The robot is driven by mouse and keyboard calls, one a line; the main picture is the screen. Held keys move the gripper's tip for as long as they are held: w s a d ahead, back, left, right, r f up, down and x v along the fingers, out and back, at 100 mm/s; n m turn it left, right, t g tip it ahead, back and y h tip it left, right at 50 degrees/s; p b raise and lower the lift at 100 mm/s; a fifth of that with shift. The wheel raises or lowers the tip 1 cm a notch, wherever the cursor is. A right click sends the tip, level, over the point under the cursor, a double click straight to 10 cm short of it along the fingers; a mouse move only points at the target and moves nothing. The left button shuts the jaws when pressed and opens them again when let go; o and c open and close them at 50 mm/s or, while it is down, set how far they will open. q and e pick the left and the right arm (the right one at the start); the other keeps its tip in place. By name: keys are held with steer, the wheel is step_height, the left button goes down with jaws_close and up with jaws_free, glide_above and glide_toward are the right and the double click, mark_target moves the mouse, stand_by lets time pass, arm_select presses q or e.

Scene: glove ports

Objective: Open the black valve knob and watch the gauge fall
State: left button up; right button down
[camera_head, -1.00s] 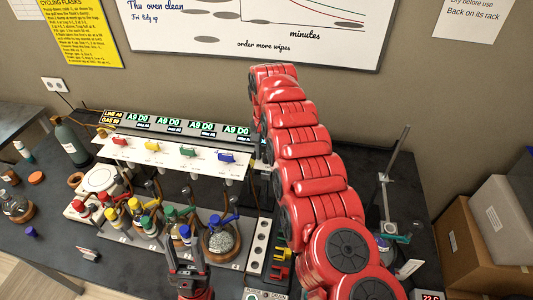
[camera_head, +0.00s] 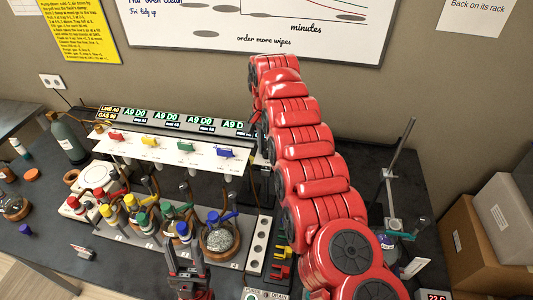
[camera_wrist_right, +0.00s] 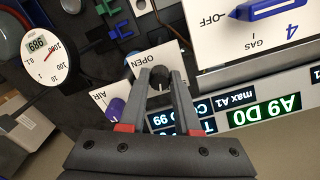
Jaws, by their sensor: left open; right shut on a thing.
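The black valve knob (camera_wrist_right: 160,76) is in the right wrist view, in front of a white plate marked OPEN. My right gripper (camera_wrist_right: 158,84) is shut on it, one finger on each side. In the head view my red right arm hides the knob, the gauge and the right gripper. My left gripper (camera_head: 188,262) is open and empty, low in front of the flasks.
The white panel (camera_head: 170,152) carries several coloured taps, with lit displays behind it. Flasks with coloured stoppers (camera_head: 218,238) stand near the left gripper. A metal stand (camera_head: 390,180) is right of my arm. Cardboard boxes (camera_head: 480,245) stand at the far right.

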steer(key=shift+m+b, duration=0.3)
steer(key=shift+m, duration=0.6)
steer(key=m, duration=0.3)
steer(key=shift+w+r+m, duration=0.1)
steer(key=shift+m, duration=0.3)
steer(key=m, duration=0.4)
steer(key=shift+m+p, duration=0.6)
steer(key=shift+m, duration=2.1)
steer(key=c, duration=0.6)
jaws_free()
